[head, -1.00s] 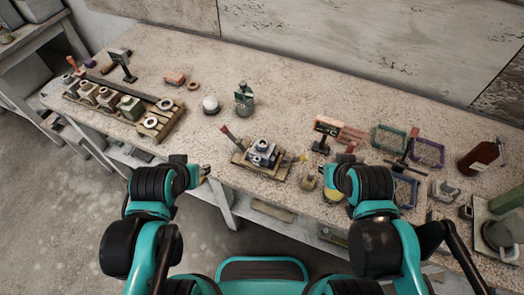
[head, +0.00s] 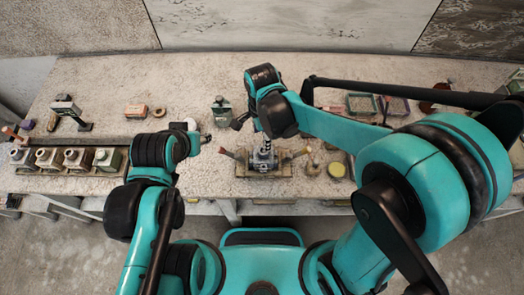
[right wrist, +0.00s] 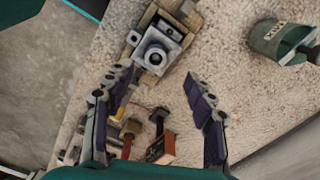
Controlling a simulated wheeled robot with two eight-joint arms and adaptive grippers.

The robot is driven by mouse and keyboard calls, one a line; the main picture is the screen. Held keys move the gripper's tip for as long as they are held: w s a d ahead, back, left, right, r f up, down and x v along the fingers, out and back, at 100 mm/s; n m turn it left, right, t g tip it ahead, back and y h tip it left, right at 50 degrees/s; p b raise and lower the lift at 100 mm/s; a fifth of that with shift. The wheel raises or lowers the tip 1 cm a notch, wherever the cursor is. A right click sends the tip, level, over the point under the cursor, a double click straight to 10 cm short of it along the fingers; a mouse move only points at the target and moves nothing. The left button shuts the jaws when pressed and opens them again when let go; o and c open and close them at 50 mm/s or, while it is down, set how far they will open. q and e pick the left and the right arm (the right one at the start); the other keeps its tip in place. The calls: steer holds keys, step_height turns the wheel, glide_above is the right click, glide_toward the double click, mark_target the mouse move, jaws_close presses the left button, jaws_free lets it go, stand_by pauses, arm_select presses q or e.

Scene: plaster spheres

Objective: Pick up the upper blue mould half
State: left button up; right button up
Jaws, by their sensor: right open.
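A green jar (head: 222,108) stands behind the mould on the left; it also shows in the right wrist view (right wrist: 276,40). A rack (head: 62,172) of several moulds is at the left. Baskets (head: 393,106) stand at the right, partly behind my right arm.

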mark_target(262, 152)
steer(key=f, duration=0.2)
steer(key=f+b, duration=0.1)
steer(key=f, duration=0.2)
steer(key=f+b, duration=0.1)
steer(key=f, duration=0.1)
steer(key=shift+s+d+f, duration=0.1)
steer(key=shift+s+f, duration=0.1)
steer(key=shift+s, duration=0.1)
jaws_close()
